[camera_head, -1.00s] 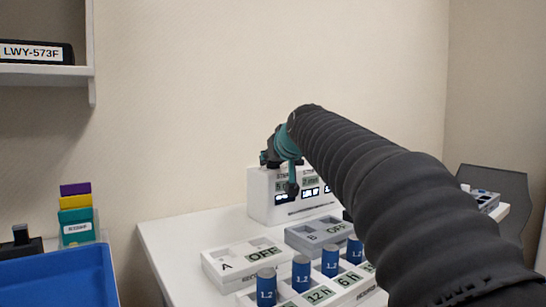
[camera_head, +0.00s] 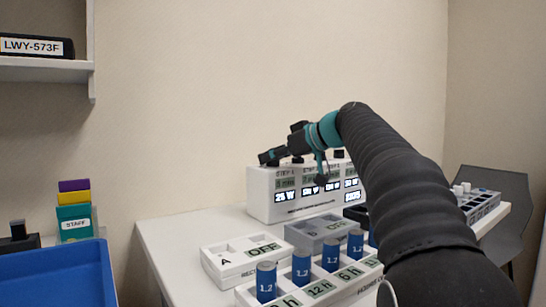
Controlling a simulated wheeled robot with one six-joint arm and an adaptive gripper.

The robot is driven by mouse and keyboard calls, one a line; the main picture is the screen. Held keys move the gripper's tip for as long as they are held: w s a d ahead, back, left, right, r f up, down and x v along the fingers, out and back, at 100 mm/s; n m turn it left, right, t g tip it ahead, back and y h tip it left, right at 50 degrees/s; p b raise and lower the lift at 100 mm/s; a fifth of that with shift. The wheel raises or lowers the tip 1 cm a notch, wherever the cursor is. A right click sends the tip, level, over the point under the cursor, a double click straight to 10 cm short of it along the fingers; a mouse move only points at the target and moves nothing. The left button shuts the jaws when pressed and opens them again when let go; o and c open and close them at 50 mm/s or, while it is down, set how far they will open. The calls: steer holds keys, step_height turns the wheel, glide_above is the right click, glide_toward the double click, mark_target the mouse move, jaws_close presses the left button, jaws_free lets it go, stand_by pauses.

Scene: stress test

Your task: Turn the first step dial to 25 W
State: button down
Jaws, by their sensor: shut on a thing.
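The white step unit (camera_head: 260,207) stands at the back of the table, with black dials along its top and lit readouts on its front. Under STEP 1 the lower readout (camera_head: 285,196) shows 25 W; the line above looks like 3 min. My gripper (camera_head: 269,158) is at the unit's top left, over the first step position, and is shut on the first step dial, which its fingers mostly hide. Two other dials show, one beside the gripper (camera_head: 298,159) and one farther right (camera_head: 338,154). My wrist covers part of the middle readouts.
In front of the unit are recorder boxes A (camera_head: 228,262) and B (camera_head: 312,230), each showing OFF, and a rack (camera_head: 322,298) with several blue cylinders. A slotted tray (camera_head: 480,206) is at the right. A blue bin (camera_head: 55,277) is at lower left.

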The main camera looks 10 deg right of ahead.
steer(key=shift+f+n+g+y, duration=0.1)
steer(key=shift+n+g+y, duration=0.2)
steer(key=shift+n+g, duration=0.15)
steer(key=c, duration=0.8)
jaws_free()
steer(key=v, duration=1.2)
steer(key=shift+s, duration=0.1)
